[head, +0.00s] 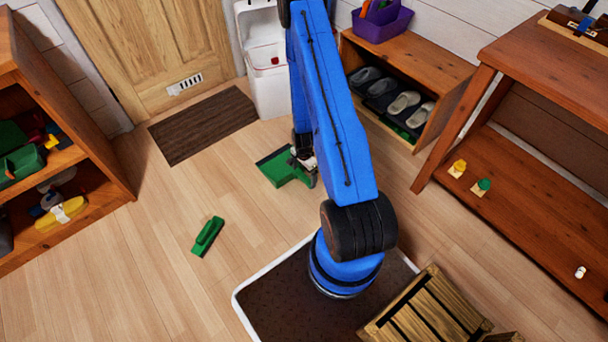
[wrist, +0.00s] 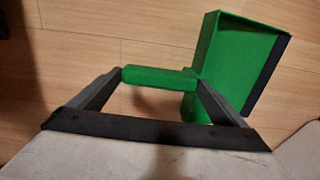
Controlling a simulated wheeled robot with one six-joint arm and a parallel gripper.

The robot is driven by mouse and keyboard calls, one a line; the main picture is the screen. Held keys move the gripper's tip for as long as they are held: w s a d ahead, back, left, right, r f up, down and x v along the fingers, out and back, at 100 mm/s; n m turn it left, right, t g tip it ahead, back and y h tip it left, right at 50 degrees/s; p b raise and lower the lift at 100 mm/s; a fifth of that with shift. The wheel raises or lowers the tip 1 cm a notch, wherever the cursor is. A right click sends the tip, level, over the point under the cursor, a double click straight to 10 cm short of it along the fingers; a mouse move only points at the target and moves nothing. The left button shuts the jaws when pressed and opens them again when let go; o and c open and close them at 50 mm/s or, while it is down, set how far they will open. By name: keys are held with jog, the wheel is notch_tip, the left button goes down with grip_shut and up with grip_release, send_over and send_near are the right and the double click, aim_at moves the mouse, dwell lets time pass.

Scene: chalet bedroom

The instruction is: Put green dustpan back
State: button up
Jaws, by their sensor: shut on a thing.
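The green dustpan (head: 284,169) is at the middle of the room, in front of the door mat and shoe rack. My gripper (head: 303,160) is shut on its handle. In the wrist view my gripper (wrist: 160,78) has its fingers on both sides of the green handle, and the dustpan's pan (wrist: 232,50) extends to the upper right with a dark front lip. My arm hides part of the area around it in the head view. I cannot tell whether the dustpan touches the floor.
A small green object (head: 208,236) lies on the floor at left. A shelf (head: 100,185) with green and yellow items stands at the left. A white bin (head: 270,88), dark mat (head: 203,125), shoe rack (head: 448,72) and wooden table (head: 540,65) stand around.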

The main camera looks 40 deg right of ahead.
jog(key=o, duration=0.8)
jog(key=shift+f, duration=0.1)
